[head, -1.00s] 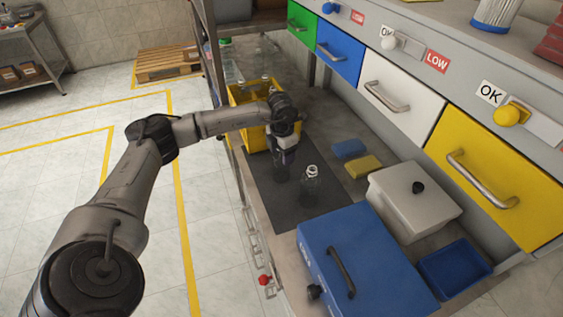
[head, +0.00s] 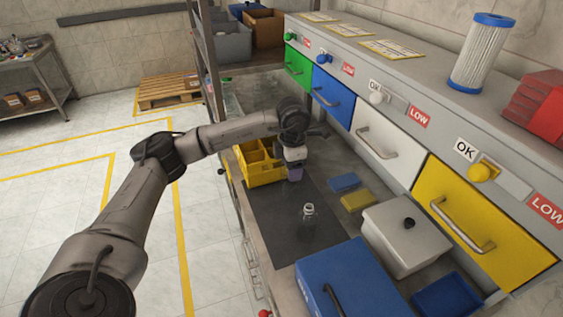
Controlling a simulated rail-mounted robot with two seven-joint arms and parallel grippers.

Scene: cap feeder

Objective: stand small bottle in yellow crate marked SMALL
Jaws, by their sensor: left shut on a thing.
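The yellow crate (head: 262,180), with dividers inside, stands at the far end of the dark mat. No marking on it can be read from here. My left gripper (head: 295,164) is just right of the crate, pointing down and shut on the small bottle (head: 296,174). Only a small dark purplish part of that bottle shows below the fingers; it looks held above the mat. Another clear bottle (head: 308,214) stands upright on the mat, nearer to me and apart from the gripper. My right gripper is not in view.
The dark mat (head: 275,222) is clear around the standing bottle. Blue (head: 344,182) and yellow (head: 358,201) pads, a lidded grey box (head: 402,240) and a blue case (head: 350,277) lie right and near. Coloured drawers (head: 480,225) line the right side.

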